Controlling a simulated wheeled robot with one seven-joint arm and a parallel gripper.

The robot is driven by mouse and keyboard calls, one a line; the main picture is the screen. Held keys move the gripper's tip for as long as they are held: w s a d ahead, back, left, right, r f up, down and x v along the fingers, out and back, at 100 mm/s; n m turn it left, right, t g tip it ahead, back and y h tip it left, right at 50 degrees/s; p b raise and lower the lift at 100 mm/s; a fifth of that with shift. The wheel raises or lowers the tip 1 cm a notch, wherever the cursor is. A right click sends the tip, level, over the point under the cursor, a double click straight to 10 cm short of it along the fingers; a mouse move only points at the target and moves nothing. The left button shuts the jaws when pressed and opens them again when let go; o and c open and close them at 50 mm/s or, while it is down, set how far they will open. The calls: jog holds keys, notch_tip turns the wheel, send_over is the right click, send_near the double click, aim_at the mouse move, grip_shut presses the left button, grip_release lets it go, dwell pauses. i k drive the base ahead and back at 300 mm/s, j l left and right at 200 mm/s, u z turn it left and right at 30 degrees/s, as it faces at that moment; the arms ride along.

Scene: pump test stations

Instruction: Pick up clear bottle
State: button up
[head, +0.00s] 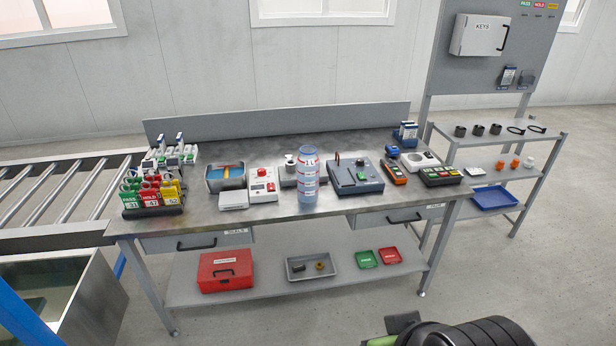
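The clear bottle (308,178) stands upright near the front edge of the metal workbench (240,222), about mid-bench.
A white and red device (263,186) is left of the bottle, and a dark blue-grey case (355,180) is close on its right. A rack of coloured tags (152,195) stands at the bench's left end. A black ribbed shape (470,334) is at the bottom right. Floor in front is mostly clear.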

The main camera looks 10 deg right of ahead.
aim_at(307, 163)
jog(key=i+l+u, duration=0.15)
jog(key=i+u, duration=0.25)
jog(key=i, duration=0.15)
jog(key=i+l+u, duration=0.35)
jog(key=i, duration=0.15)
jog(key=i+l+u, duration=0.4)
jog(key=i, duration=0.05)
